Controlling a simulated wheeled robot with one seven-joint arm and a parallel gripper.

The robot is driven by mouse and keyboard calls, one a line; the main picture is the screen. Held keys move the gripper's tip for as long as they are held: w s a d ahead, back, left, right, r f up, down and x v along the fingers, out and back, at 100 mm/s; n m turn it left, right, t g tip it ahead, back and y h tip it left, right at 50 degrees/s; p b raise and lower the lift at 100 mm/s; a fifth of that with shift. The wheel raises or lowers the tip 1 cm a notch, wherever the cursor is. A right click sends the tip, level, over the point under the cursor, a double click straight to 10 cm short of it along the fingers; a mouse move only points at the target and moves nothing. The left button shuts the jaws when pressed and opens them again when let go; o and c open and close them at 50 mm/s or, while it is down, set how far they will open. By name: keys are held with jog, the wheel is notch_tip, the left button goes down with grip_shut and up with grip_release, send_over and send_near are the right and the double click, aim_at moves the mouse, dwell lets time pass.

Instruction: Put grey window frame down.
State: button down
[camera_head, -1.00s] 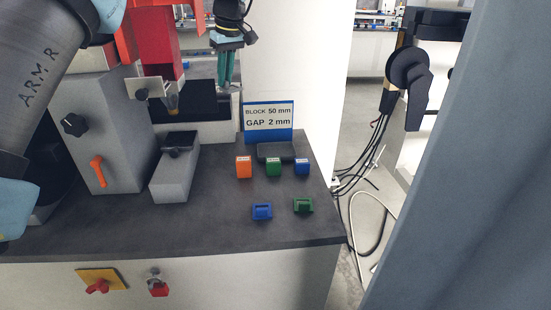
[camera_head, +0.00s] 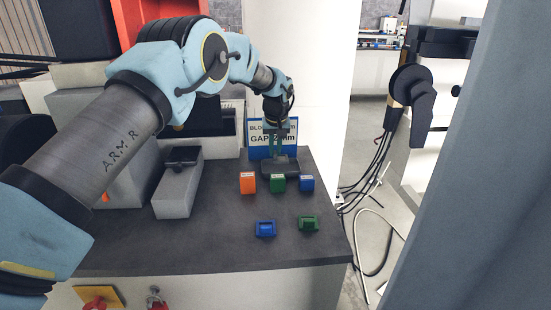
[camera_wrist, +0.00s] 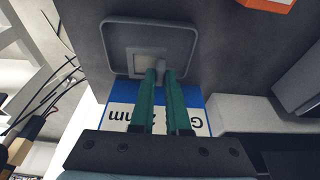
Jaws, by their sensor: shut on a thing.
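The grey window frame (camera_wrist: 159,66) shows in the wrist view as a small grey piece around a pale square, at my fingertips and over the dark grey tray (camera_wrist: 186,31). My gripper (camera_wrist: 160,76) has its two green fingers close together, shut on the frame's near edge. Whether the frame touches the tray floor, I cannot tell. In the head view my gripper (camera_head: 275,158) points down at the tray (camera_head: 294,170), in front of the sign (camera_head: 260,139). The frame is too small to make out there.
Orange (camera_head: 248,183), green (camera_head: 278,183) and blue (camera_head: 307,183) blocks stand just in front of the tray. A blue piece (camera_head: 265,229) and a green piece (camera_head: 308,223) lie nearer the front edge. A grey box (camera_head: 178,190) stands to the left.

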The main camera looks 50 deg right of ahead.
aim_at(275, 154)
jog(key=shift+f+p, duration=0.55)
jog(key=shift+f, duration=1.3)
jog(key=shift+f, duration=0.1)
jog(key=shift+f, duration=0.1)
jog(key=c, duration=0.9)
grip_release()
jog(key=b+v, duration=0.3)
jog(key=v, duration=0.9)
jog(key=shift+r, duration=0.25)
jog(key=shift+w, duration=0.1)
